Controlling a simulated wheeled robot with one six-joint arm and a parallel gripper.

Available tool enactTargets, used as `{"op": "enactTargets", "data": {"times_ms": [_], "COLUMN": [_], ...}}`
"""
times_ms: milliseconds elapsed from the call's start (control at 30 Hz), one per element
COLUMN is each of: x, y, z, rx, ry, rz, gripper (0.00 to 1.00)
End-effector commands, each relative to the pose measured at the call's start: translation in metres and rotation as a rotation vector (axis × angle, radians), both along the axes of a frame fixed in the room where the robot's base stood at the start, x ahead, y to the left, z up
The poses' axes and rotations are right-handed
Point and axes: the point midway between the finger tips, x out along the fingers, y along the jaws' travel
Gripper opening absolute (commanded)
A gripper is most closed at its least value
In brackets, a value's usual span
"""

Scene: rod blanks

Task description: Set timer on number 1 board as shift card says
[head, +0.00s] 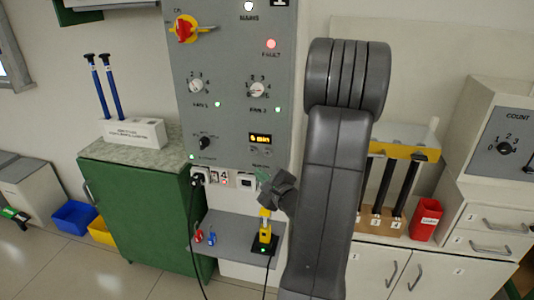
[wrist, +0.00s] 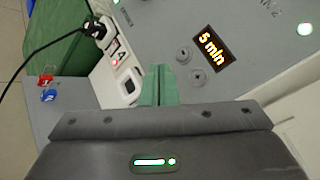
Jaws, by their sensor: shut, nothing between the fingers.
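The grey board (head: 240,60) bears a mark like 1 at its top edge. Its timer display (head: 260,139) glows orange; in the wrist view the display (wrist: 212,48) reads 5 min. Two round grey buttons, one (wrist: 183,55) and another (wrist: 197,77), sit beside the display. My gripper (head: 263,175) is low in front of the board, below the display. In the wrist view its green fingers (wrist: 159,84) are together and empty, apart from the buttons in the picture. Whether they touch the board I cannot tell. I see no readable shift card.
The board also has a red-yellow switch (head: 186,29), fan dials (head: 257,90) and a lit red fault lamp (head: 271,43). A plug (head: 198,178) with a black cable sits below. A grey shelf (head: 225,228) juts out underneath. A green cabinet (head: 135,205) stands left.

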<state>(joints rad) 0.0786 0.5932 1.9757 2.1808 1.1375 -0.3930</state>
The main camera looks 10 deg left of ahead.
Motion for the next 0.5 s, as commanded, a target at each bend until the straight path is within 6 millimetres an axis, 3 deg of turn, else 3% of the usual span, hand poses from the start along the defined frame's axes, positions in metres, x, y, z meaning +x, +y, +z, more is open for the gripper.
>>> {"op": "enactTargets", "data": {"times_ms": [500], "x": [0.066], "y": [-0.002], "z": [-0.001], "rx": [0.0], "ry": [-0.003], "rz": [0.001], "gripper": [0.0]}}
